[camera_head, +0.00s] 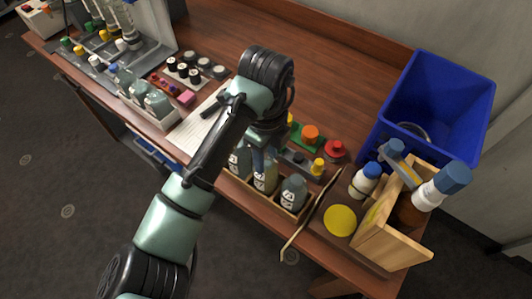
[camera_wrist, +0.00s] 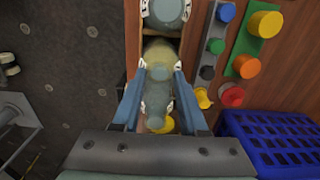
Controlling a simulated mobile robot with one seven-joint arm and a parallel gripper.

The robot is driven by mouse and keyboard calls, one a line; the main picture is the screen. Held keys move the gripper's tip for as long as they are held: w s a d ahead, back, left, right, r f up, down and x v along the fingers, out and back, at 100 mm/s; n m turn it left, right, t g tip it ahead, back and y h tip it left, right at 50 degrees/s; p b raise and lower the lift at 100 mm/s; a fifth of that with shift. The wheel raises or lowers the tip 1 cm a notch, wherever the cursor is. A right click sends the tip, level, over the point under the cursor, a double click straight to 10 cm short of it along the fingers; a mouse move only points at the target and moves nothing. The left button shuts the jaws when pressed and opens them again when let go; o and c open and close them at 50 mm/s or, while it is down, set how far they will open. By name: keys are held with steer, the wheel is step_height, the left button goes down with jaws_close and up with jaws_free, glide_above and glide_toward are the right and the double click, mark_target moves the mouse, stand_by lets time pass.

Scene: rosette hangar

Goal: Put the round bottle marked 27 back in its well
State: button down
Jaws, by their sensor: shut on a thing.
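My gripper (camera_wrist: 158,84) is shut on a grey-green round bottle (camera_wrist: 158,108), its two blue fingers one on each side. In the head view, my gripper (camera_head: 265,152) points down over the narrow wooden crate (camera_head: 232,181). The held bottle shows below it there (camera_head: 264,178), in line with the crate's row. I cannot tell whether its base rests in a well or hangs just above one. Another bottle (camera_head: 293,192) stands at the crate's right end, and one (camera_head: 238,162) stands to the left, partly behind my arm. No number is legible.
A blue bin (camera_head: 437,95) stands at the back right. A wooden holder with bottles (camera_head: 393,240) and a yellow disc (camera_head: 340,220) are right of the crate. Coloured knobs (camera_head: 310,134) sit close behind it. The table's back middle (camera_head: 340,75) is clear.

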jaws_free()
stand_by(0.4)
step_height(320, 180, up, 8)
steer(key=p, duration=0.6)
steer(key=shift+f+p, duration=0.2)
steer(key=shift+p, duration=0.15)
stand_by(0.5)
